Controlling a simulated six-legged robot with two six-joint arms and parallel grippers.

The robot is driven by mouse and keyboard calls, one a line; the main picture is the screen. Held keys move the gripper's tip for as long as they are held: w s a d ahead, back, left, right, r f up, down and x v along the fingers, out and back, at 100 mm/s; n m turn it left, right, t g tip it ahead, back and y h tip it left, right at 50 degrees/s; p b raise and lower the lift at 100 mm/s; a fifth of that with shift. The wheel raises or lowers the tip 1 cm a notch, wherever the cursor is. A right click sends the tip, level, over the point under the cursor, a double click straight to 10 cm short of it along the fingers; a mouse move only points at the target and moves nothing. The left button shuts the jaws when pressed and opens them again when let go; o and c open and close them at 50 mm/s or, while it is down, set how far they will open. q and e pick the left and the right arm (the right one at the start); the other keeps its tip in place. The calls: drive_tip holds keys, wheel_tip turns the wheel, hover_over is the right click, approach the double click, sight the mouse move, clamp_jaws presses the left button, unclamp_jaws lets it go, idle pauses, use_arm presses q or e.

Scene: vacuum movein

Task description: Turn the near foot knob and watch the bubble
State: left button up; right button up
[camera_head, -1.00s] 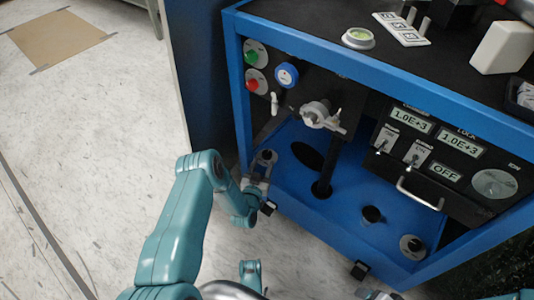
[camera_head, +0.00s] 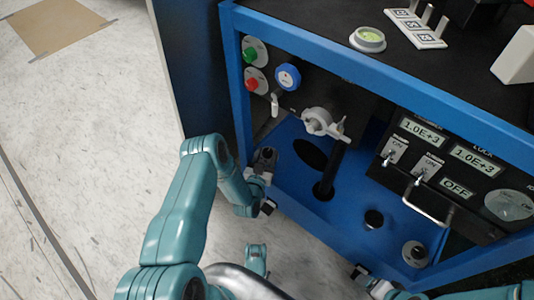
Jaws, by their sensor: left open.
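A round bubble level (camera_head: 368,39) with a yellow-green face lies on the dark top of the blue frame; its bubble is too small to read. A grey foot knob (camera_head: 415,252) sits at the right front of the blue lower deck. Another grey knob-like part (camera_head: 264,157) is at the deck's left front corner. My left gripper (camera_head: 262,188) is open just below that part; I cannot tell whether they touch. My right gripper (camera_head: 366,277) is partly in view at the bottom edge, left of the right foot knob, its jaws unclear.
A control panel (camera_head: 440,165) with displays, switches and a metal handle (camera_head: 424,214) stands at right. A grey valve handle (camera_head: 322,123) and a blue knob (camera_head: 287,77) are above the deck. Marked plates (camera_head: 415,27) lie on top.

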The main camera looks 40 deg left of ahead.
use_arm(q)
drive_tip(key=shift+f, duration=0.1)
drive_tip(key=c, duration=0.8)
drive_tip(key=shift+s+a+m+h, duration=0.1)
drive_tip(key=shift+a+m+h, duration=0.15)
drive_tip(key=shift+m+h, duration=0.65)
drive_tip(key=shift+m+t+h, duration=0.4)
drive_tip(key=shift+m+h, duration=0.3)
drive_tip(key=shift+h, duration=0.9)
drive_tip(key=o, duration=0.8)
drive_tip(key=shift+d+y, duration=0.1)
drive_tip(key=shift+y, duration=0.2)
